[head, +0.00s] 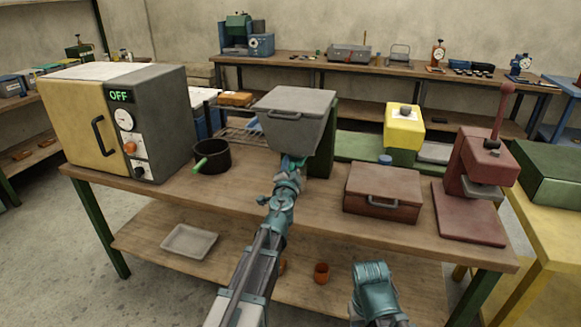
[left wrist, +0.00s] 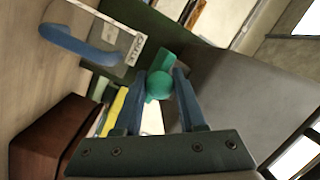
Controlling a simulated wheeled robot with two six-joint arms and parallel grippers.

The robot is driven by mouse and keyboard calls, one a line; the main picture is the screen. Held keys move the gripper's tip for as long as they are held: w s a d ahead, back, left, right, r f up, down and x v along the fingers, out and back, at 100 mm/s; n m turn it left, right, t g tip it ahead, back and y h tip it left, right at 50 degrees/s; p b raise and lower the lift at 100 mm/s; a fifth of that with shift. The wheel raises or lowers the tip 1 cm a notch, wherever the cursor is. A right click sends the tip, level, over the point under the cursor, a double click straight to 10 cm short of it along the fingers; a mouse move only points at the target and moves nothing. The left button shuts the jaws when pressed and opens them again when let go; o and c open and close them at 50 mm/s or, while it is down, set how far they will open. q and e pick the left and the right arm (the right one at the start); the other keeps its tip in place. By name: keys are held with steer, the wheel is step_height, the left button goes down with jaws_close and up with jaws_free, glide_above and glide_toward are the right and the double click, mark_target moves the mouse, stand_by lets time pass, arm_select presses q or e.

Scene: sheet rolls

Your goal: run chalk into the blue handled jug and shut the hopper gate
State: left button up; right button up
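The grey hopper (head: 295,115) stands on a green stand at the middle of the bench; its dark grey body also shows in the left wrist view (left wrist: 240,95). My left gripper (head: 292,163) is under the hopper's front. In the left wrist view, its two blue fingers (left wrist: 160,85) lie on either side of a round green knob (left wrist: 158,86) and appear closed on it. A dark pot with a green handle (head: 212,157) stands left of the hopper.
A yellow oven reading OFF (head: 122,125) stands left. A brown case (head: 383,193) and a red press (head: 470,208) stand right. Behind is a yellow-topped device (head: 404,126). A tray (head: 190,241) and orange cup (head: 321,272) are on the lower shelf. The front bench strip is clear.

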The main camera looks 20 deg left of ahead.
arm_select(q)
jaws_close()
stand_by(1.0)
